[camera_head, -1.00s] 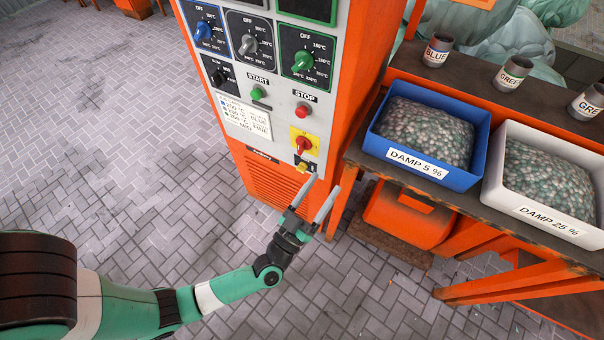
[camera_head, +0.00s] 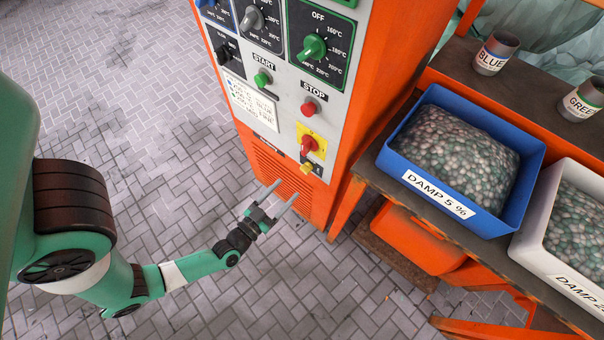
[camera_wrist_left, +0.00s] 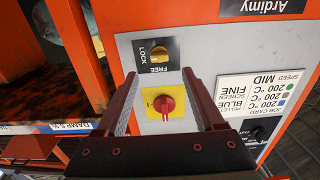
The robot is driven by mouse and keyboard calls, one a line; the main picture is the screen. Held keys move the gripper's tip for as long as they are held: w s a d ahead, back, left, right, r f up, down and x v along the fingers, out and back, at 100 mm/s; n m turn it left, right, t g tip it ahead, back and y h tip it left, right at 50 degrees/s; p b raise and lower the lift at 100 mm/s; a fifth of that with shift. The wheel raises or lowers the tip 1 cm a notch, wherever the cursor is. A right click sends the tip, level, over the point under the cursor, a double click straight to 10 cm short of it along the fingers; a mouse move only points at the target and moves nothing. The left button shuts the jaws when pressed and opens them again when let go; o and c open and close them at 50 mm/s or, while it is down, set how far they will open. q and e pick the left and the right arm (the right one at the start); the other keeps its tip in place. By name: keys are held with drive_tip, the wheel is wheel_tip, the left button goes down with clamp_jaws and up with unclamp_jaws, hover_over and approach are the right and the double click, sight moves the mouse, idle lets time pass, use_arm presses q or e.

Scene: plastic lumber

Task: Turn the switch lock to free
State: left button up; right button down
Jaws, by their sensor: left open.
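The switch lock is a small yellow knob (camera_head: 307,167) low on the orange machine's front panel. In the left wrist view the yellow knob (camera_wrist_left: 158,52) sits on a black plate marked LOCK and FREE; I cannot tell for sure which word it points to. My left gripper (camera_head: 288,189) is open and empty, apart from the panel, below and left of the lock in the head view. In the left wrist view its two fingers (camera_wrist_left: 163,88) frame the red switch, with the lock just beyond their tips. My right gripper is not in view.
A red rotary switch (camera_head: 308,145) on a yellow plate sits right above the lock. Red stop (camera_head: 308,108) and green start (camera_head: 262,78) buttons are higher. A bench with a blue pellet bin (camera_head: 395,163) stands close to the right. The paved floor at left is free.

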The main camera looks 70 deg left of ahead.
sight(306, 168)
use_arm(q)
drive_tip(key=b+x, duration=0.2)
drive_tip(key=x, duration=0.6)
drive_tip(key=shift+w, duration=0.25)
drive_tip(key=shift+a, duration=0.1)
clamp_jaws()
